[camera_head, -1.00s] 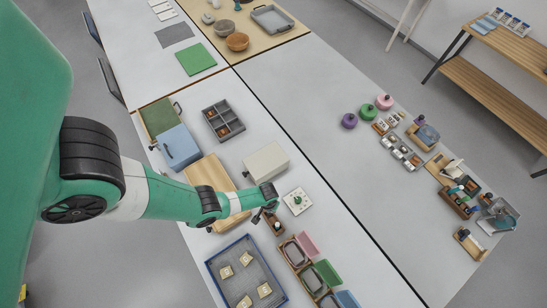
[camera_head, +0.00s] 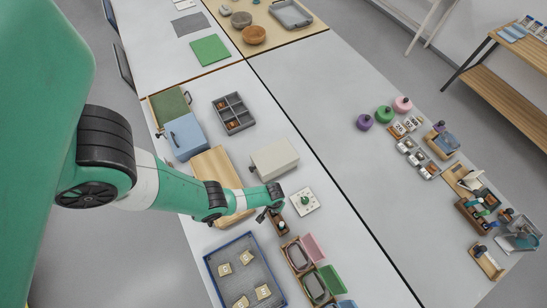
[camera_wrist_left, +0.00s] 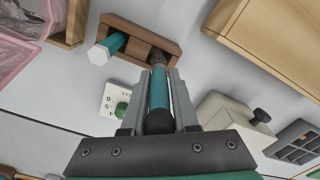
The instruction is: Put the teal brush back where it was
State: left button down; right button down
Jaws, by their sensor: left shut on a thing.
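My left gripper (camera_wrist_left: 158,92) is shut on the teal brush (camera_wrist_left: 158,88), a teal rod with a black end toward the wrist camera. Its brownish tip points at the wooden holder (camera_wrist_left: 133,33) and overlaps the holder's right part in the wrist view; I cannot tell whether they touch. Another teal tool with a white hexagonal end (camera_wrist_left: 104,50) lies over the holder's left part. In the head view my left gripper (camera_head: 268,213) is beside the small holder (camera_head: 281,227); the brush is too small to make out there. My right gripper is out of view.
A white dial card with a green knob (camera_head: 304,201) lies right of the holder. A cream box (camera_head: 273,159) and a wooden board (camera_head: 213,168) stand behind. A blue-rimmed tray (camera_head: 245,272) and coloured bins (camera_head: 313,247) are in front. The table farther right has wide free room.

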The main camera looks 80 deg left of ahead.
pick_arm(q)
jog(key=shift+f, duration=0.2)
jog(key=c, duration=0.7)
grip_release()
jog(key=shift+r, duration=0.15)
